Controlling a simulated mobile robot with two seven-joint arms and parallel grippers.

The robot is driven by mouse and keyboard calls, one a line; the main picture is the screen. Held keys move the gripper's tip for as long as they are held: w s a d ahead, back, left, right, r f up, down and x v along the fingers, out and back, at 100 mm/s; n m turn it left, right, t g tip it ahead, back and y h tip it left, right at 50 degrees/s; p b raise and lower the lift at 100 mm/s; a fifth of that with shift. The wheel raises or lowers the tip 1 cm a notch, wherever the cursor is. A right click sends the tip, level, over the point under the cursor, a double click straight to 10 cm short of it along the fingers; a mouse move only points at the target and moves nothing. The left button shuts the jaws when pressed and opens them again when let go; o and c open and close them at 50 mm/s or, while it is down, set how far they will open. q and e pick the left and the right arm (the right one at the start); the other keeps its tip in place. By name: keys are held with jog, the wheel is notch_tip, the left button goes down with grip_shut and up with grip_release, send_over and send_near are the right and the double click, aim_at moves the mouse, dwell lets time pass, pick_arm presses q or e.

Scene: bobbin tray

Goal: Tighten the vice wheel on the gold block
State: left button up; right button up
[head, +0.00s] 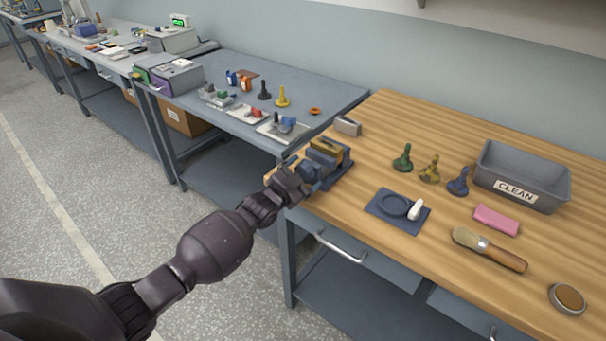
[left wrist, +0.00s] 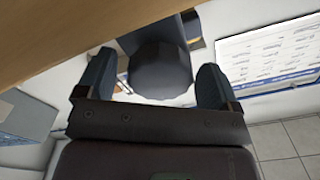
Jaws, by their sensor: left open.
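The blue vice (head: 340,174) stands at the left corner of the wooden bench, with the gold block (head: 326,147) in its jaws. My left gripper (head: 304,178) is at the vice's near-left end, beyond the bench edge, and hides the wheel in the head view. In the left wrist view, a dark round vice wheel (left wrist: 160,72) lies between the two spread fingers of my left gripper (left wrist: 155,88). Small gaps seem to show on both sides of it, and I cannot tell whether either finger touches it. My right gripper is in neither view.
The wooden bench (head: 360,230) holds a metal block (head: 348,126), several chess-like pieces, a blue tray (head: 385,222), a grey CLEAN bin (head: 480,175), a pink cloth (head: 496,220) and a brush (head: 490,250). A grey bench (head: 330,90) with small parts adjoins behind.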

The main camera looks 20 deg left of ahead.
pick_arm(q)
jog(key=shift+s, duration=0.15)
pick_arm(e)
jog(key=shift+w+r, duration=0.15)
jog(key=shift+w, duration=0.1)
pick_arm(q)
jog(key=shift+s+a, duration=0.15)
jog(key=shift+s, duration=0.15)
jog(key=v, duration=1)
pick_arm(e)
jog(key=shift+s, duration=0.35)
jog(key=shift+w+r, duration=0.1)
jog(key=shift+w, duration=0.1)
